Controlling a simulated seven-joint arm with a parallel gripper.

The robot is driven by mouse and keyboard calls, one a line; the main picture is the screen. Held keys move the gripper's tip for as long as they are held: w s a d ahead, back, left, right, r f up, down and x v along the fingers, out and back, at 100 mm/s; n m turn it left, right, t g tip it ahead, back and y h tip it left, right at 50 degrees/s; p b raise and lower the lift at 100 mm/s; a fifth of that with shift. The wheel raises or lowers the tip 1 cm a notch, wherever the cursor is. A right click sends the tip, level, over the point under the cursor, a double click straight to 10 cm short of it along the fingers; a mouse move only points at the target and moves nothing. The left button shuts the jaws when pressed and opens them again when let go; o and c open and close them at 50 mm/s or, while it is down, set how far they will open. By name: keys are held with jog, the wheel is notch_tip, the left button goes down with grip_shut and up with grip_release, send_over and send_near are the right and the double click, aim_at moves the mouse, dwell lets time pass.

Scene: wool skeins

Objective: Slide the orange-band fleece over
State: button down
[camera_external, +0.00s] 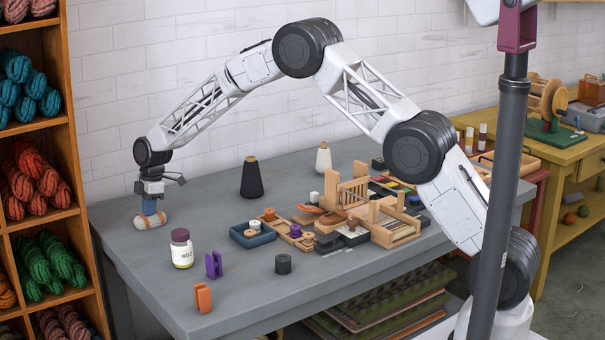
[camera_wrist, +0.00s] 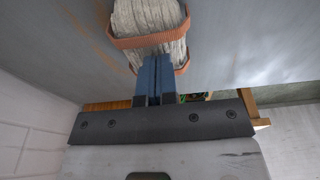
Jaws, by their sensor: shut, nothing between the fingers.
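The orange-band fleece (camera_external: 151,221) is a pale, rounded bundle lying at the far left end of the grey table. In the wrist view the fleece (camera_wrist: 147,17) is at the top, with its orange band (camera_wrist: 150,39) around it. My gripper (camera_external: 149,210) points down at the fleece from above. Its blue fingers (camera_wrist: 155,66) are shut together with nothing between them. Their tips reach the band's edge in the wrist view; I cannot tell whether they press on the fleece. The fingers hide a little of the band.
A jar with a dark lid (camera_external: 181,248), a purple clip (camera_external: 213,265) and an orange clip (camera_external: 203,298) stand nearer the front. A black cone (camera_external: 252,178) stands to the right. A wooden loom (camera_external: 352,205) and trays crowd the middle. The table's left edge is close to the fleece.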

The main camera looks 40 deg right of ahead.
aim_at(209, 209)
jog(key=shift+s+f, duration=0.15)
jog(key=shift+f, duration=0.4)
jog(key=shift+d, duration=0.5)
jog(key=d, duration=2)
jog(key=shift+s+f, duration=0.2)
jog(key=shift+f, duration=0.2)
jog(key=shift+w+a+r, duration=0.1)
jog(key=shift+w+r, duration=0.05)
jog(key=shift+r, duration=0.65)
jog(key=shift+w+a+r, duration=0.1)
jog(key=shift+r, duration=0.7)
notch_tip(209, 209, up, 6)
jog(key=d, duration=0.1)
jog(key=shift+d+r, duration=0.2)
jog(key=shift+r, duration=0.05)
